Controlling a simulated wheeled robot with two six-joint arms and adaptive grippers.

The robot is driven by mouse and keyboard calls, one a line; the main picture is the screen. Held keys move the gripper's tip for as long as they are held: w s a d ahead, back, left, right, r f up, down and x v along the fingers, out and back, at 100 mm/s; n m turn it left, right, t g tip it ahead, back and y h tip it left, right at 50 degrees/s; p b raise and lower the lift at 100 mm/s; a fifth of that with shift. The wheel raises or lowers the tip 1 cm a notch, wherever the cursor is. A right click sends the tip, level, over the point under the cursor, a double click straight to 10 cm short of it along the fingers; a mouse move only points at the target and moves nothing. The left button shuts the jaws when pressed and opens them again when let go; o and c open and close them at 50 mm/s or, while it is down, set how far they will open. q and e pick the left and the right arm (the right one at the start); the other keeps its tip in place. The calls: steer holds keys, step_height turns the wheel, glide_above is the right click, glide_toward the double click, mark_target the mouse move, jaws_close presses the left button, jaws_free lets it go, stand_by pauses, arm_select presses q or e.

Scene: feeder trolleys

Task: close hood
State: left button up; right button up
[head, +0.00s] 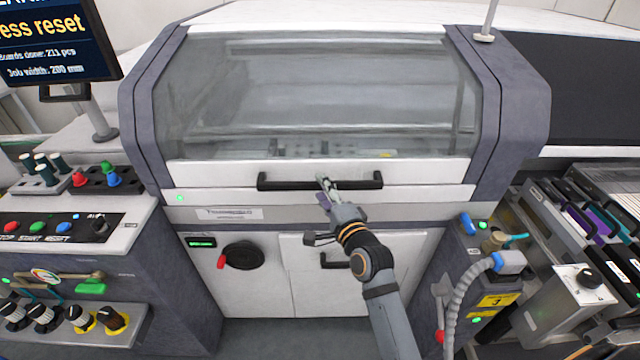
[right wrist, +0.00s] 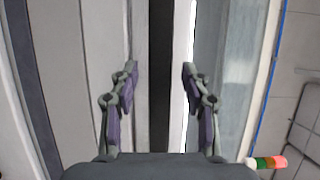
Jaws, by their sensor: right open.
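The hood (head: 320,95) is a clear panel in a white frame on the front of the grey machine. It looks lowered, with its lower white edge against the strip below. A black bar handle (head: 280,181) runs along that edge. My right gripper (head: 326,184) is at the middle of the handle. In the right wrist view its two fingers (right wrist: 160,75) are open, one on each side of the black handle bar (right wrist: 160,110), with gaps on both sides. Whether the fingertips reach past the bar is hard to tell. My left gripper is not in view.
A control panel with buttons (head: 60,228) and a screen (head: 60,40) stand at the left. A feeder trolley (head: 590,230) is at the right. Below the hood are a red and black rotary switch (head: 243,255) and a cabinet door. A signal light (right wrist: 266,162) shows in the wrist view.

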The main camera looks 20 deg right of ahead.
steer(key=shift+w+a, duration=0.15)
steer(key=shift+w, duration=1)
steer(key=shift+c, duration=0.4)
jaws_close()
